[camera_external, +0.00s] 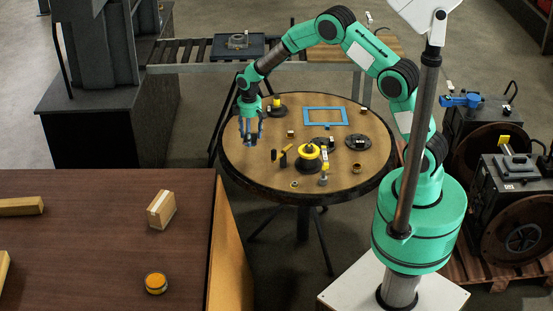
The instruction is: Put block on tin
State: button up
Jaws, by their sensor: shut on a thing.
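My gripper (251,138) has blue fingers and points down over the left edge of the round table. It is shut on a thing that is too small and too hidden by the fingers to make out. A light wooden block (161,209) with a pale stripe on top lies on the brown table at the lower left, apart from my gripper. A small round tin (156,283) with an orange top stands on the same table, nearer the camera than the block.
The round table (248,173) bears a blue frame (325,116), a yellow-and-black round part (308,158), dark discs and several small parts. More wooden pieces (20,206) lie at the brown table's left edge. Bare tabletop surrounds the block and the tin. A roller conveyor (187,52) stands behind.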

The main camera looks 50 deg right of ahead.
jog(key=shift+a, duration=0.15)
jog(key=a, duration=1.8)
jog(key=shift+w+a+r, duration=0.2)
jog(key=shift+r, duration=0.1)
jog(key=s+a, duration=0.3)
jog(key=a, duration=0.7)
jog(key=s+a, duration=0.2)
jog(key=a, duration=0.8)
jog(key=r+n, duration=0.1)
send_over(160, 285)
jog(key=shift+r, duration=0.15)
jog(key=shift+a+f+b, duration=0.1)
jog(key=shift+f+b, duration=0.3)
jog(key=shift+f, duration=2.7)
jog(key=shift+f, duration=0.15)
jog(key=shift+f+b, duration=0.4)
jog(key=shift+f, duration=1.35)
